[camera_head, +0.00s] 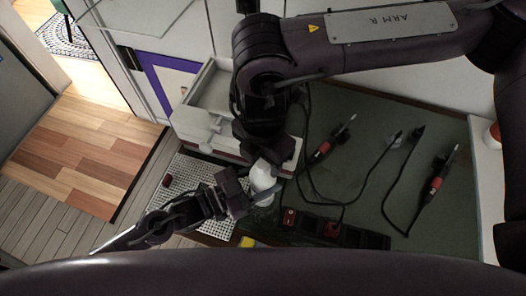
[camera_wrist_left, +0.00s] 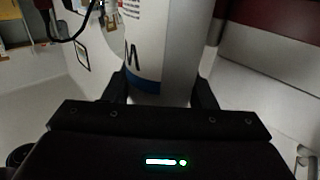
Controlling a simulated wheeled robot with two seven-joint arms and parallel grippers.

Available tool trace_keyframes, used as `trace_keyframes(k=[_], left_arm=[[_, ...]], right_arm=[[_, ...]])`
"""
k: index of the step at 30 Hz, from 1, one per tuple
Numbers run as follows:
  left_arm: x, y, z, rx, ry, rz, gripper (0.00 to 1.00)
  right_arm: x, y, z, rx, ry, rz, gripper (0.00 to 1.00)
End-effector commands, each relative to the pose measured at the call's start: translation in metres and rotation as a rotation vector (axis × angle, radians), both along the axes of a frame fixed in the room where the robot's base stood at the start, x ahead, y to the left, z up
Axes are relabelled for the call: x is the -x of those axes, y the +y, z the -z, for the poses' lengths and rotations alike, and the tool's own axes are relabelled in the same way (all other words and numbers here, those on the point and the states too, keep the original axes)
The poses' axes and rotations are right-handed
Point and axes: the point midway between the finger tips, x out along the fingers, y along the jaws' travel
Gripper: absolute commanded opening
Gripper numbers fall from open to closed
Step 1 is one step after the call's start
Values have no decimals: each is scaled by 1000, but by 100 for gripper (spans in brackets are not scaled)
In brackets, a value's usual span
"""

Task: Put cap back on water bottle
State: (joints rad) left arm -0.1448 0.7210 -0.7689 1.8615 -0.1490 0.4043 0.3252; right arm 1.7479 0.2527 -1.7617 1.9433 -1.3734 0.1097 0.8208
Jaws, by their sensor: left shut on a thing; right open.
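A white bottle (camera_head: 263,178) stands near the middle of the head view. My left gripper (camera_head: 251,192) is shut on it, coming in from the lower left. In the left wrist view the bottle (camera_wrist_left: 160,45) shows as a white cylinder with a dark blue band and part of a letter, between the two fingers (camera_wrist_left: 162,90). My right gripper (camera_head: 264,163) is open, coming down from above close to the bottle's upper part; I cannot tell whether it touches. The bottle's top is hidden in both views. I cannot make out a cap for certain.
A dark green mat (camera_head: 360,180) carries cabled tools with red parts (camera_head: 323,150) and a black power strip (camera_head: 333,229). A white perforated sheet (camera_head: 190,176) lies left of the bottle, with a small dark red object (camera_head: 167,181) at its edge. An open white drawer (camera_head: 212,88) stands behind.

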Motion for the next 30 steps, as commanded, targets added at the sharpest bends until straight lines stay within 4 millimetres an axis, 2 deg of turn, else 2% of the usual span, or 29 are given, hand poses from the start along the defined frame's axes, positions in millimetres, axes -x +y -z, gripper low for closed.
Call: trace_keyframes(k=[4,14,25,26,30], left_arm=[[0,0,0,0,0,0,0],[0,0,0,0,0,0,0],[0,0,0,0,0,0,0],[0,0,0,0,0,0,0],[0,0,0,0,0,0,0]], right_arm=[[0,0,0,0,0,0,47],[0,0,0,1,-1,0,4],[0,0,0,1,-1,9,3],[0,0,0,1,-1,9,34],[0,0,0,1,-1,9,52]])
